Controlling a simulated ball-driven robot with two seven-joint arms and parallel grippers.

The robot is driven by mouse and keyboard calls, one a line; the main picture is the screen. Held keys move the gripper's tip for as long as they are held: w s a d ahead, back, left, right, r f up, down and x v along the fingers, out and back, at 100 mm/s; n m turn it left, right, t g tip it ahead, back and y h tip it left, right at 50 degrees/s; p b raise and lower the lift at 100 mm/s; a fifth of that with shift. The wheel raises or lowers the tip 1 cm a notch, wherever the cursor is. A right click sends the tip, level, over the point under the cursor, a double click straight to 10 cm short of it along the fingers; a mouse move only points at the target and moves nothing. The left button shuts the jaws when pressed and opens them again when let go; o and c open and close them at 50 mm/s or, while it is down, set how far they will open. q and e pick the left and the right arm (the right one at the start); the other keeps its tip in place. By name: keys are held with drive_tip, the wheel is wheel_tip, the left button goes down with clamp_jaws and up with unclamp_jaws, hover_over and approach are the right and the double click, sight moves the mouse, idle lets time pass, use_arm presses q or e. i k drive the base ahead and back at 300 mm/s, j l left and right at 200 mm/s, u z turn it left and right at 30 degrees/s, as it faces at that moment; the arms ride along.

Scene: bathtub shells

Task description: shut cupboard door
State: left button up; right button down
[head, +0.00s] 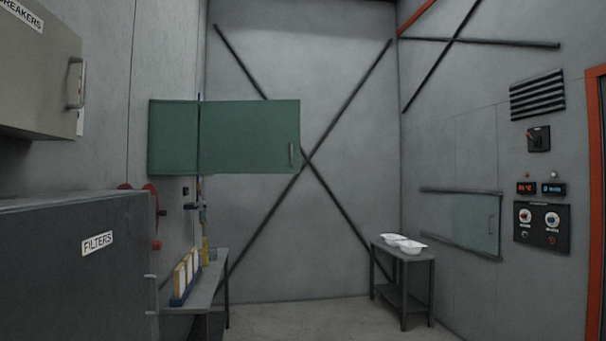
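A green cupboard (174,138) hangs high on the left wall. Its green door (245,136) stands out to the right, well away from the wall, and looks wide open. The inside of the cupboard is hidden behind the door. Neither of my grippers is in view, and nothing is seen touching the door.
A grey BREAKERS box (35,70) and a dark FILTERS cabinet (75,265) are close on the left. A bench (208,285) with a rack of filters (186,276) stands below the door. A table (405,258) holds white shells (411,247). Floor between is clear.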

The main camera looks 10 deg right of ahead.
sight(256, 136)
drive_tip(key=i+l, duration=0.1)
drive_tip(key=i, duration=1.7)
